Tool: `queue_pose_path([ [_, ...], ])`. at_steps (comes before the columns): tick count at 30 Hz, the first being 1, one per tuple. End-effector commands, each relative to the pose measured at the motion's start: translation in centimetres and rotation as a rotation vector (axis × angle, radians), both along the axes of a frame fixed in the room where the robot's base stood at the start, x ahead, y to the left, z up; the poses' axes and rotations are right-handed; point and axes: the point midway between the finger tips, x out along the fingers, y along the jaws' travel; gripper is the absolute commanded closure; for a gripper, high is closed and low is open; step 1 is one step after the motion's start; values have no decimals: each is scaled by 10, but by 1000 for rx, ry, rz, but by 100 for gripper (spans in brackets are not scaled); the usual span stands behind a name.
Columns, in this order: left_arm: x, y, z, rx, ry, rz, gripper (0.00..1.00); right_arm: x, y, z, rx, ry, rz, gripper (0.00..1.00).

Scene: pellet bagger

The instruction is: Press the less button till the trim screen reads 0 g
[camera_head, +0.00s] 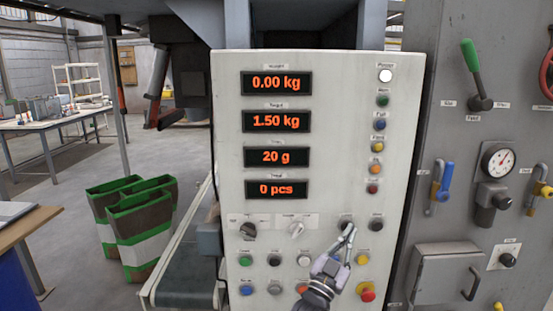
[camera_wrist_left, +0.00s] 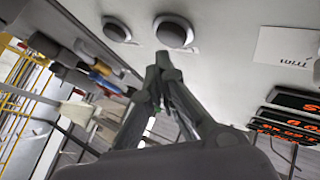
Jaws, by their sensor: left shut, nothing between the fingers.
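The trim screen (camera_head: 276,157) is the third display down on the pale control panel and reads 20 g in orange. My left gripper (camera_head: 348,233) is shut and empty, its tips at a dark round button (camera_head: 346,222) in the panel's middle row. A second dark button (camera_head: 376,223) sits just right of it. The left wrist view shows the closed fingertips (camera_wrist_left: 164,62) just below the nearer button (camera_wrist_left: 173,32); I cannot tell whether they touch it. The button captions are too small to read. My right gripper is not in view.
Two selector knobs (camera_head: 248,230) are left of the gripper. Coloured buttons and a red mushroom button (camera_head: 367,292) lie below. A grey cabinet with levers (camera_head: 478,75) and a gauge (camera_head: 498,160) stands right. Green-and-white bags (camera_head: 140,225) stand left, beside a conveyor (camera_head: 186,280).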

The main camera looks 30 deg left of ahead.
Motion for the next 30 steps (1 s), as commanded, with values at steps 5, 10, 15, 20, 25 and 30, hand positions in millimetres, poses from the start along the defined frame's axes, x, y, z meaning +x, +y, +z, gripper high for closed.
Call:
queue_pose_path([
  [5, 0, 0, 0, 0, 0, 0, 100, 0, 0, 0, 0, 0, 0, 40],
  [10, 0, 0, 0, 0, 0, 0, 100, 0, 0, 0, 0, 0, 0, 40],
  [15, 0, 0, 0, 0, 0, 0, 100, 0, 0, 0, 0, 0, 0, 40],
  [20, 2, 2, 0, 0, -1, 0, 100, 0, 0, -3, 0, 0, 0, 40],
  [25, 7, 5, 0, 0, -1, 0, 100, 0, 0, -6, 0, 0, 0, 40],
  [30, 7, 5, 0, 0, 0, 0, 100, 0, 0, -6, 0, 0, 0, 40],
])
